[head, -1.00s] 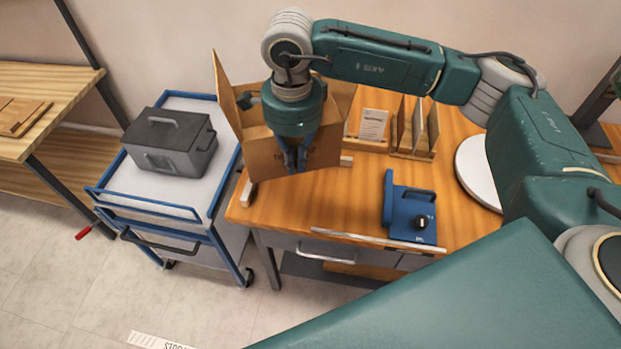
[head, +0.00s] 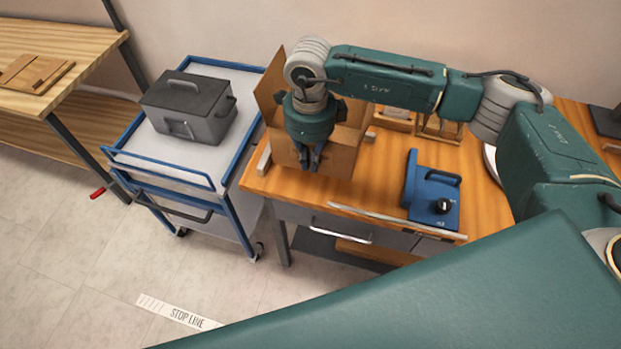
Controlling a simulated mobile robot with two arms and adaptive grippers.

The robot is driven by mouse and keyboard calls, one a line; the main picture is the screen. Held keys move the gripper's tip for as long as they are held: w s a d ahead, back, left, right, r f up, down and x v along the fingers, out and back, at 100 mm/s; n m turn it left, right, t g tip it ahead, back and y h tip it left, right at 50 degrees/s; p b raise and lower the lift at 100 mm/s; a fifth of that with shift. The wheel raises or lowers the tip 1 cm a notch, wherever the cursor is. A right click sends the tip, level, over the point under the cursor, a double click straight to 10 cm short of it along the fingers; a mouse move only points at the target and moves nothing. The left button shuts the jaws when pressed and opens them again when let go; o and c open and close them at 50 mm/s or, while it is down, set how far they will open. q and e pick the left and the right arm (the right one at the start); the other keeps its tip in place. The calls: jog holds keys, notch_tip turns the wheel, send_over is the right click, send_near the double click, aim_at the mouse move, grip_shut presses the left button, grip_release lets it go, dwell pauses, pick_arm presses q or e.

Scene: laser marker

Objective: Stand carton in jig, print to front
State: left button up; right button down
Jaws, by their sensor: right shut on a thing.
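The carton (head: 343,158) is an open brown cardboard box with raised flaps. It is upright at the left end of the wooden table. My right gripper (head: 311,168) points down and is shut on the carton at its near side. The gripper covers much of the near face, and I cannot make out any print there. Pale wooden blocks show beside the carton, one at its left (head: 263,160) and one at its right (head: 370,136). They may belong to the jig. I cannot tell whether the carton's base touches the table. My left gripper is not in view.
A blue device with a black knob (head: 433,192) stands right of the carton. Wooden dividers (head: 440,128) are behind, partly hidden by my arm. A blue-framed trolley (head: 160,165) with a grey lidded box (head: 189,106) stands left. The table's front edge has a pale strip (head: 395,222).

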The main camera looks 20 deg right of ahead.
notch_tip(320, 180, down, 6)
jog(key=b, duration=0.3)
jog(key=shift+r, duration=0.2)
jog(key=shift+f, duration=0.25)
jog(key=shift+w, duration=0.1)
jog(key=shift+r, duration=0.1)
jog(key=c, duration=1.9)
grip_release()
